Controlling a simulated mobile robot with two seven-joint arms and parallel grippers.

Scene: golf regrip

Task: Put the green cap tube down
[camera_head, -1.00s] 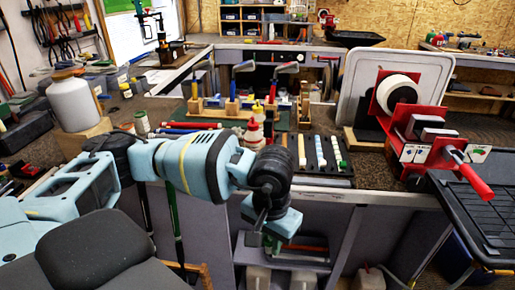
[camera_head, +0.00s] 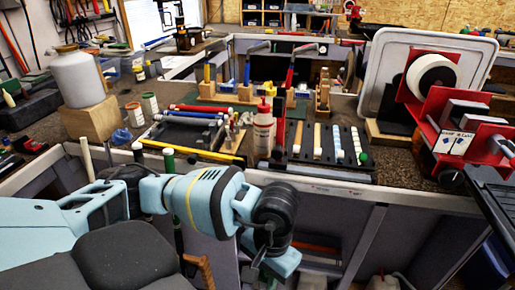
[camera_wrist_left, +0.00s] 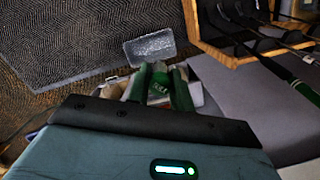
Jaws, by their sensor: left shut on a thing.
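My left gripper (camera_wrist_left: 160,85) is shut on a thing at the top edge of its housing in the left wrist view. A short green piece with pale marks (camera_wrist_left: 160,90) shows between two dark green upright parts there; I take it for the green cap tube, mostly hidden by the gripper. In the head view my left arm reaches in from the left, in front of the bench, and its wrist blocks sight of the fingertips and the tube. My right gripper is not in view.
The bench holds a black rack of striped sticks (camera_head: 320,148), a white-red bottle (camera_head: 263,130), a pen tray (camera_head: 190,135) and a red machine (camera_head: 450,120). In the wrist view a clear block (camera_wrist_left: 150,48) lies near a dark mat (camera_wrist_left: 85,45), with a wooden club rack (camera_wrist_left: 212,48) at upper right.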

